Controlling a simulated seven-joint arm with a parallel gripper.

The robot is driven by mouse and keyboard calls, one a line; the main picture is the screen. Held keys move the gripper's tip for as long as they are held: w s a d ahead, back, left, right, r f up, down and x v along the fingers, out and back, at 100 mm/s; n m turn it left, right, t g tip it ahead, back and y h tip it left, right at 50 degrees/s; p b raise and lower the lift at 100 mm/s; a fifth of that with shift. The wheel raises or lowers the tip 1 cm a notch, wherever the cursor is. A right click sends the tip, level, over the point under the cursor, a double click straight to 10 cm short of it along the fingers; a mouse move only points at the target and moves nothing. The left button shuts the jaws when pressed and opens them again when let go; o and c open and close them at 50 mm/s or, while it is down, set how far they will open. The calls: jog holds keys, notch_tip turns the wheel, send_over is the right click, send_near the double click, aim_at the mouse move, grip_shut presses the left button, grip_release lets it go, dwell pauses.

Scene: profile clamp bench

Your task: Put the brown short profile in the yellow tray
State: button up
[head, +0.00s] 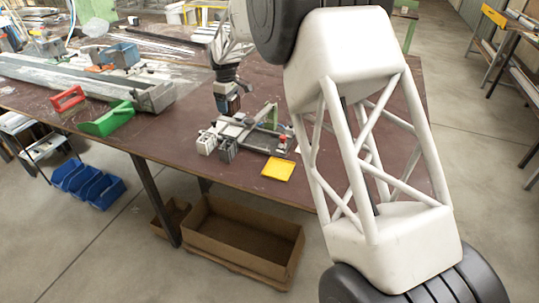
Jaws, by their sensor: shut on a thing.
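The yellow tray (278,169) lies flat on the brown table near its front edge, with its floor looking bare. My gripper (229,111) points down over the table, behind and left of the tray, above the back left part of the clamp fixture (262,147). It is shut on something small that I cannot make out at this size. I cannot pick out the brown short profile against the brown table; the gripper and fixture may hide it.
The fixture has grey blocks (228,149), a green upright and a red knob (283,139) close behind the tray. A green bin (107,119) and a red bin (67,98) stand at left beside a long metal rail (90,83). Cardboard boxes (243,238) lie below the table.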

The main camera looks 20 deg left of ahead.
jog(key=s+d+r+m, duration=0.1)
jog(key=s+d, duration=0.2)
jog(key=s, duration=0.4)
jog(key=s+d+r+m, duration=0.1)
jog(key=s+d+m, duration=0.15)
jog(key=s, duration=0.55)
jog(key=s+d+f+n, duration=0.1)
jog(key=s+d+f, duration=0.2)
jog(key=d, duration=0.6)
jog(key=s+d+f+n, duration=0.1)
jog(key=s+d+f, duration=0.1)
jog(key=d, duration=0.7)
jog(key=s+d+f+n, duration=0.1)
jog(key=s+d+f, duration=0.2)
jog(key=d, duration=0.6)
jog(key=shift+s+d+f+n, duration=0.25)
jog(key=shift+s+f+n, duration=0.05)
jog(key=shift+n, duration=0.05)
jog(key=shift+w+a, duration=0.1)
jog(key=shift+w, duration=0.05)
send_over(279, 169)
jog(key=shift+f, duration=0.7)
jog(key=shift+f, duration=1.8)
jog(key=shift+f, duration=0.1)
jog(key=o, duration=0.9)
